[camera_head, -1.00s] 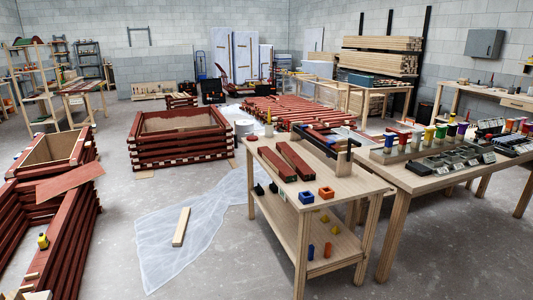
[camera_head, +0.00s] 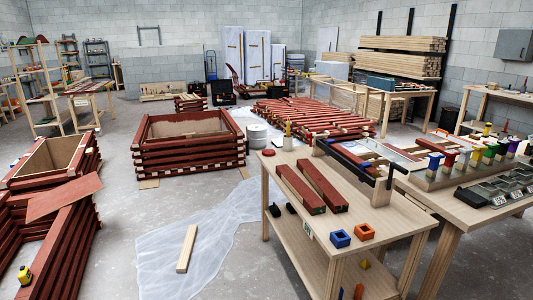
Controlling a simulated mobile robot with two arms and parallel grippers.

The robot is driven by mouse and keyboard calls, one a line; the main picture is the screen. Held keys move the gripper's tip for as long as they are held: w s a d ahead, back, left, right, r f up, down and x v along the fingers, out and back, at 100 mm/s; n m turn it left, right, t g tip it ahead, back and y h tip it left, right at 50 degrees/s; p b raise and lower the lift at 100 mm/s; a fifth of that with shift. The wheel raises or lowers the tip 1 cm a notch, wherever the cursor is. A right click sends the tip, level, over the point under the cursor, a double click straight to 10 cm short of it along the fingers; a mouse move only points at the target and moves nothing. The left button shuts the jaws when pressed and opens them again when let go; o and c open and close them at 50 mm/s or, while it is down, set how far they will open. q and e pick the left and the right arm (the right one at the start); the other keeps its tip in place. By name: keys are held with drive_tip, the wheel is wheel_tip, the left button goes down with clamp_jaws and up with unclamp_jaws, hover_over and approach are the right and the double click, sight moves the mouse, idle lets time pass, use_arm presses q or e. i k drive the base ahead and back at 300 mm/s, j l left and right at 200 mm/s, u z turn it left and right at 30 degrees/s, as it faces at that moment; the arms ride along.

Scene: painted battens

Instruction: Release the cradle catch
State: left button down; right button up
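A cradle-like rack stands at the back right of the near wooden workbench (camera_head: 420,217). It has a long dark bar (camera_head: 345,158) running between light wooden uprights (camera_head: 381,191). A blue part shows near the bar's front end. I cannot make out a catch on it at this size, nor whether one is closed. Two dark red painted battens (camera_head: 300,188) lie side by side on the bench, left of the rack and apart from it. Neither of my grippers is in view.
A blue square block (camera_head: 340,238) and an orange one (camera_head: 364,231) sit near the bench's front edge. A second table with coloured pots (camera_head: 434,162) and grey trays (camera_head: 490,190) stands close on the right. Floor left of the bench holds a plastic sheet (camera_head: 160,250) and plank (camera_head: 187,248).

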sight(311, 144)
drive_tip(key=i+j+z, duration=0.2)
drive_tip(key=i+z, duration=0.25)
drive_tip(key=i+j+z, duration=0.55)
drive_tip(key=j+z, duration=0.3)
drive_tip(key=i+j+z, duration=0.25)
drive_tip(key=j+z, duration=0.15)
drive_tip(key=i+j+z, duration=0.1)
drive_tip(key=j+z, duration=0.2)
drive_tip(key=j, duration=0.5)
drive_tip(key=j+z, duration=0.3)
drive_tip(key=j, duration=0.55)
